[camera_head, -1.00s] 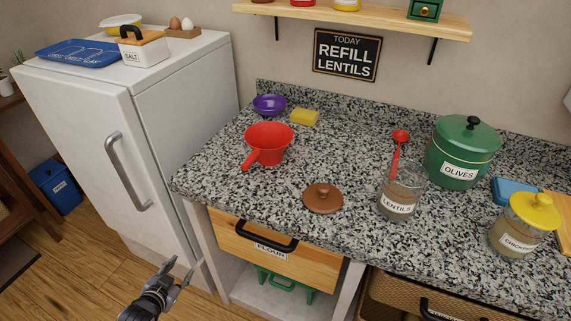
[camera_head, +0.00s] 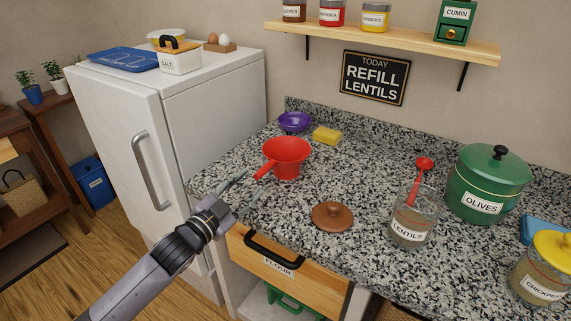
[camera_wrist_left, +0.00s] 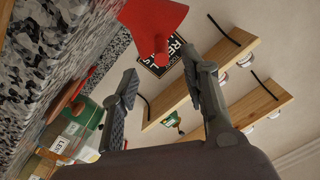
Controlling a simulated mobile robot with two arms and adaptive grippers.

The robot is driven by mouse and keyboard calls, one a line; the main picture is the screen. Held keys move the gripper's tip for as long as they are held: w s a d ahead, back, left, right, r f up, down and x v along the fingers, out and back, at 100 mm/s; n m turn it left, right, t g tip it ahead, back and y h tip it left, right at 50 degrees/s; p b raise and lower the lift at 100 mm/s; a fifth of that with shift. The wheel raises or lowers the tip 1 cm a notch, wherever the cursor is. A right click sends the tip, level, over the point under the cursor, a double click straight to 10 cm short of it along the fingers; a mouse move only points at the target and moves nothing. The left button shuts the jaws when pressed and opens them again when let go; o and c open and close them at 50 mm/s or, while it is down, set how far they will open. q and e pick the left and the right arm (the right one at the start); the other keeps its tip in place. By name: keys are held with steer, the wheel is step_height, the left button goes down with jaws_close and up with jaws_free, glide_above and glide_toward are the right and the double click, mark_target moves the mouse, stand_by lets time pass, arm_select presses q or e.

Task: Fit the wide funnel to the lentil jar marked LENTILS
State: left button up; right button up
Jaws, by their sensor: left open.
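The red wide funnel (camera_head: 287,157) stands on the speckled counter, its handle pointing toward the front left. It also shows at the top of the left wrist view (camera_wrist_left: 152,20). The glass jar marked LENTILS (camera_head: 408,232) stands farther right, open on top, with a red scoop (camera_head: 421,175) in it. My right gripper is not in view.
A brown lid (camera_head: 332,216) lies between funnel and jar. A green OLIVES pot (camera_head: 487,184) and a yellow-lidded jar (camera_head: 541,270) stand to the right. A purple bowl-like item (camera_head: 294,122) and yellow sponge (camera_head: 327,136) lie behind. The FLOUR drawer (camera_head: 290,272) is below.

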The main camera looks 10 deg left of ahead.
mark_target(256, 178)
arm_select(q)
steer(key=x, duration=0.4)
steer(key=shift+w, duration=0.1)
steer(key=p+x, duration=0.1)
steer(key=x, duration=0.3)
steer(key=shift+w+a, duration=0.15)
steer(key=shift+w+d+f, duration=0.1)
steer(key=shift+w+d, duration=0.1)
steer(key=shift+w, duration=0.2)
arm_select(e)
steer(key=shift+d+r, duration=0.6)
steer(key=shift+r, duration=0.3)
arm_select(q)
steer(key=shift+s, duration=0.1)
steer(key=shift+c, duration=0.6)
jaws_close()
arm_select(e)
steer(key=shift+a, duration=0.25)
